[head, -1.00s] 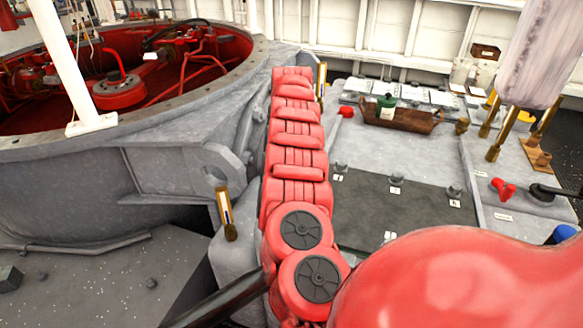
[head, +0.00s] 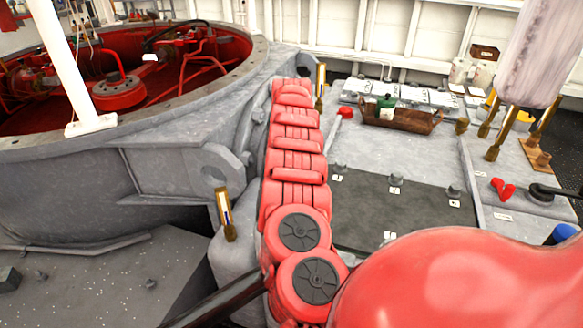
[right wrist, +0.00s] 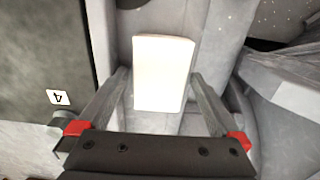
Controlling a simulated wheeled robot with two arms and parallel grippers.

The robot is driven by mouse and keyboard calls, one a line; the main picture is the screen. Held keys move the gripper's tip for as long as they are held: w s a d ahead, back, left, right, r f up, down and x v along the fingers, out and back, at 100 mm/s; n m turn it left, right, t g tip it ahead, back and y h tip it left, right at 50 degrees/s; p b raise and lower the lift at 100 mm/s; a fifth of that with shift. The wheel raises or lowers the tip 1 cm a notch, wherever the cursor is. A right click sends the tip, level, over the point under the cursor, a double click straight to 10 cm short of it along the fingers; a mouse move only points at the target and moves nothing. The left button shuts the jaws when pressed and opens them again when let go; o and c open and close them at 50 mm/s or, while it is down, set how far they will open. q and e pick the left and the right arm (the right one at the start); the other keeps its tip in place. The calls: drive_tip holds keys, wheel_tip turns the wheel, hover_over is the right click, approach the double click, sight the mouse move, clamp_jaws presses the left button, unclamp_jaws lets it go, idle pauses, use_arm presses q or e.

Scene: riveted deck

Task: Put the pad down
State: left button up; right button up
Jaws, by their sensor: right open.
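The pad (right wrist: 163,73) is a plain white block in the right wrist view. It lies in front of my right gripper, over a light grey surface; I cannot tell whether it rests flat on it. My right gripper (right wrist: 160,78) is open, with one grey finger on each side of the pad and a narrow gap showing beside it. In the head view neither the pad nor the right gripper shows. My left gripper is in neither view.
A dark mat (head: 385,215) with numbered labels lies on the grey deck, and its edge shows in the right wrist view (right wrist: 45,60). A brown tray (head: 402,121) with a green bottle (head: 385,107) stands farther back. A red-lined round pit (head: 130,60) is at left.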

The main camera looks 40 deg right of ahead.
wheel_tip(320, 180, up, 12)
drive_tip(key=p, duration=0.1)
drive_tip(key=shift+p, duration=0.3)
idle(0.4)
